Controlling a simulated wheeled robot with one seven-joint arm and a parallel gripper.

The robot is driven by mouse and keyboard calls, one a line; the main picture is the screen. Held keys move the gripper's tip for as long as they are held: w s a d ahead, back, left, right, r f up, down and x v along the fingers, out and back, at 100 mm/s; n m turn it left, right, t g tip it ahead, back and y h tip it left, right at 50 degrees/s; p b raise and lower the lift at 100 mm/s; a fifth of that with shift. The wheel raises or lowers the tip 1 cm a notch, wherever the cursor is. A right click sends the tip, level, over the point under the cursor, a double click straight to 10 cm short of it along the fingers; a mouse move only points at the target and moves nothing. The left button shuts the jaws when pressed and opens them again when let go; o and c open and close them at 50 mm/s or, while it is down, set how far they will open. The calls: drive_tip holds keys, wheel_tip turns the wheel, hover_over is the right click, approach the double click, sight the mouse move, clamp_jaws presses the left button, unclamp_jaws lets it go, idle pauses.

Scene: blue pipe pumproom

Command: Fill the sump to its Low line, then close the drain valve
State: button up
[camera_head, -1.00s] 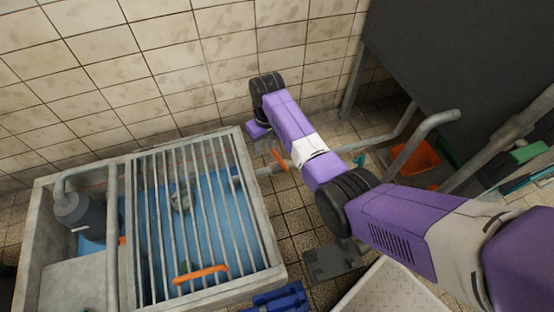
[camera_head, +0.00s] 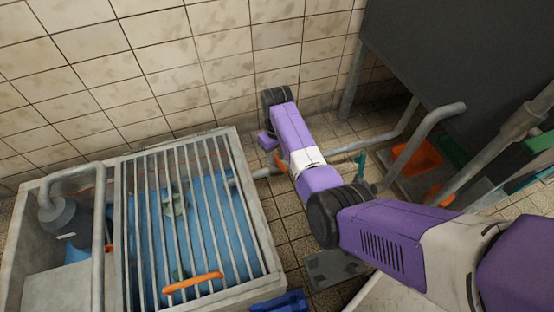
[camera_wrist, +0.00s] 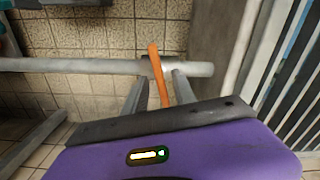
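The concrete sump (camera_head: 262,225) stands at the left in the head view, under a grey bar grate with an orange handle (camera_head: 193,283). Blue shows between the bars; I cannot read a Low line or the water level. A pipe leaves its right side and carries the drain valve's orange lever (camera_head: 281,162), partly behind my arm. In the wrist view the orange lever (camera_wrist: 157,70) stands across the grey pipe (camera_wrist: 80,66). My gripper (camera_wrist: 158,84) is open, its two fingers on either side of the lever, with gaps visible.
A grey pump (camera_head: 62,216) with a bent pipe sits in the left compartment. A teal lever (camera_head: 360,160) stands on the pipe run farther right. An orange bin (camera_head: 416,160) and a dark panel (camera_head: 470,50) are at the right. The tiled wall is close behind.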

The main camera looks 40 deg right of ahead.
drive_tip(key=shift+f, duration=0.3)
clamp_jaws()
drive_tip(key=shift+r, duration=0.1)
drive_tip(key=shift+r+m+p, duration=0.25)
drive_tip(key=shift+m+p, duration=0.35)
drive_tip(key=shift+p, duration=0.3)
drive_tip(key=shift+m+p, duration=0.4)
drive_tip(key=shift+p, duration=0.05)
drive_tip(key=shift+f+m+p, duration=0.3)
drive_tip(key=shift+m, duration=0.5)
